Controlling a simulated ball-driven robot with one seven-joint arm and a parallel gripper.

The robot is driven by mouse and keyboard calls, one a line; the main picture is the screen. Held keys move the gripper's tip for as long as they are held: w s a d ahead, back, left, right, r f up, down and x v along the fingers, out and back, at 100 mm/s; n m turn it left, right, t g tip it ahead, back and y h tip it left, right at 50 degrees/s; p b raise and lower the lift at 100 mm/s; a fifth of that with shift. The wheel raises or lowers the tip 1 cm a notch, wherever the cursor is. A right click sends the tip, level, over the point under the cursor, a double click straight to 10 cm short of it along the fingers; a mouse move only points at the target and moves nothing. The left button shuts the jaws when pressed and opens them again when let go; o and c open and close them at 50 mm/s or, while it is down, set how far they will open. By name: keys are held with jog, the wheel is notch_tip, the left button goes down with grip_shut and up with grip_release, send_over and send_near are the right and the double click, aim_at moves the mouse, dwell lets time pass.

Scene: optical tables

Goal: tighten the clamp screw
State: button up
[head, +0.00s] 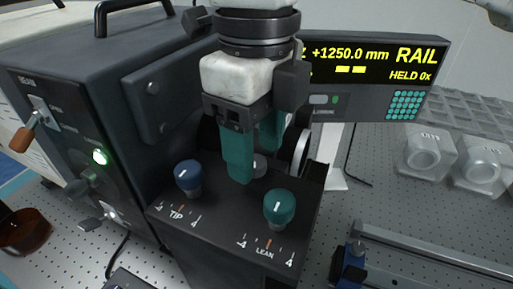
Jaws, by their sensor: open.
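My gripper (256,160) points down over the black mount (225,225), its teal fingers apart. A small silvery metal piece (260,166) shows beside the near finger, low between the fingers and partly hidden by it. It may be the clamp screw, but I cannot tell for sure, nor whether a finger touches it. On the mount's top, a blue knob (188,176) marked TIP stands left of the fingers. A teal knob (279,206) marked LEAN stands to the right and nearer. A round optic edge (301,155) shows behind the fingers.
A dark instrument box (115,100) with a lit green button stands close on the left. A display (366,65) reading +1250.0 mm, RAIL, HELD 0x is behind. A metal rail (430,262) lies at the lower right. Clear blocks (428,155) stand at the right.

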jog(key=shift+f, duration=0.65)
jog(key=shift+c, duration=0.5)
grip_shut()
